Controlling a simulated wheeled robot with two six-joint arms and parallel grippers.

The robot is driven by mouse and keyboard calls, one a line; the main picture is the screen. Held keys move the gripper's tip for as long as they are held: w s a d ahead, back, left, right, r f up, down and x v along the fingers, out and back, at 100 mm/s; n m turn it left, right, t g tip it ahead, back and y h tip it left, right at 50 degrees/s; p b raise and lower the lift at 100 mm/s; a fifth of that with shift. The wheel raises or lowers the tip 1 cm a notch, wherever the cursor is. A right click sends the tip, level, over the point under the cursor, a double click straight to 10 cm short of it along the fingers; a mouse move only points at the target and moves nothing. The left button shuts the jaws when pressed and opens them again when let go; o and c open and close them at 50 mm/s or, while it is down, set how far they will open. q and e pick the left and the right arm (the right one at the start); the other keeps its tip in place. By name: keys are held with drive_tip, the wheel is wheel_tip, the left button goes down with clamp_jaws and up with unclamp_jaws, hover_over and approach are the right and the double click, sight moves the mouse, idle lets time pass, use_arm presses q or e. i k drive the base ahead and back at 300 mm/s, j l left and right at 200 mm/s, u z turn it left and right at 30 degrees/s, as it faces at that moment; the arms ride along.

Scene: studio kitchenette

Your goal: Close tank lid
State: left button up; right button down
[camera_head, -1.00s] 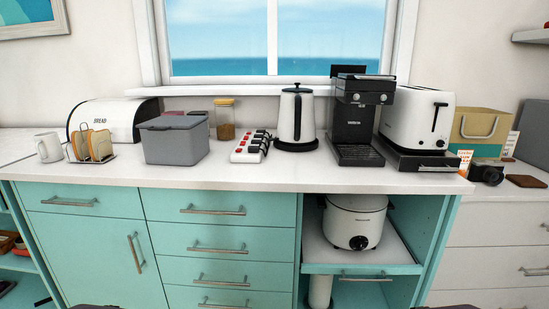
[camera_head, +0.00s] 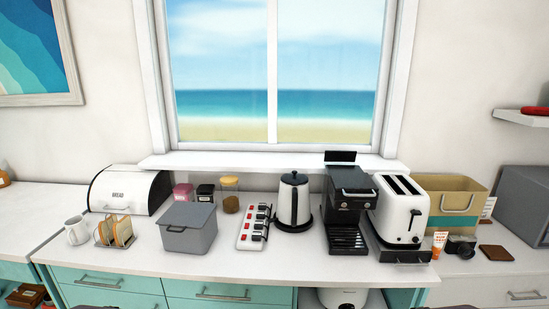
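The black coffee machine (camera_head: 348,205) stands on the counter between the kettle and the toaster. A thin dark flap (camera_head: 340,156) stands upright at its top rear, in front of the window sill; it looks like the tank lid, raised open. The tank opening itself is hard to make out from here. Neither gripper shows; only small dark shapes, perhaps parts of my arms, cut into the bottom edge at left and right.
The kettle (camera_head: 293,203) stands close left of the machine, the white toaster (camera_head: 402,210) close right. A power strip (camera_head: 254,228), grey bin (camera_head: 188,228), toast rack (camera_head: 115,232) and bread box (camera_head: 128,190) stand further left. The counter front (camera_head: 290,264) is clear.

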sight(339, 156)
drive_tip(key=i+l+u, duration=0.15)
drive_tip(key=l+u, duration=0.2)
drive_tip(key=l, duration=0.55)
drive_tip(key=l+u, duration=0.35)
drive_tip(key=l, duration=0.55)
drive_tip(key=k+l+u, duration=0.15)
drive_tip(key=l, duration=0.3)
drive_tip(key=l+u, duration=0.2)
drive_tip(key=l, duration=0.2)
drive_tip(key=k+l+u, duration=0.15)
drive_tip(key=l, duration=0.25)
drive_tip(key=k+l+u, duration=0.15)
drive_tip(key=l, duration=0.25)
drive_tip(key=k+l+u, duration=0.2)
drive_tip(key=l, duration=0.2)
drive_tip(key=i+l+u, duration=0.1)
drive_tip(key=l+u, duration=0.25)
drive_tip(key=l, duration=0.35)
